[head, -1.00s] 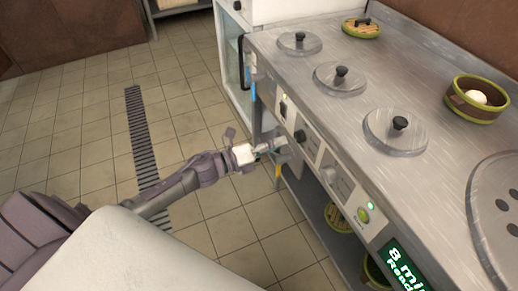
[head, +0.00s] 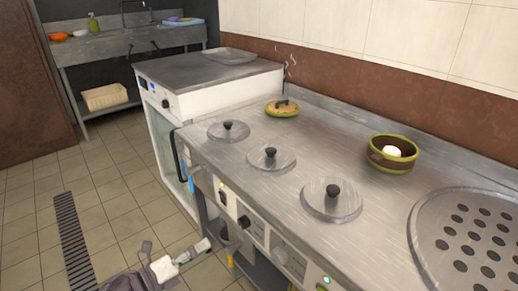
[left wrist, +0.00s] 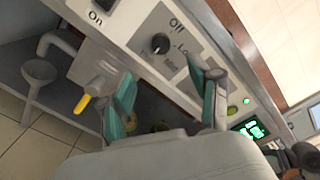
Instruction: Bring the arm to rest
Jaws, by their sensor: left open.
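My left gripper (head: 207,245) is low at the front of the steel counter (head: 300,140), beside its control panel. It also shows in the left wrist view (left wrist: 162,75), with its two teal fingers apart and nothing between them. Beyond the fingers is a panel with a dark knob (left wrist: 160,43) marked "Off". A tap with a yellow lever (left wrist: 82,104) is to the left of the fingers. Whether the gripper touches the panel I cannot tell. My right gripper is not in view.
Round lids (head: 332,197) with black knobs sit in the counter top. A green-rimmed steamer (head: 392,152) holds a white bun; a lidded one (head: 283,107) stands further back. A white cabinet (head: 180,125) adjoins the counter. Tiled floor (head: 120,200) is clear at left.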

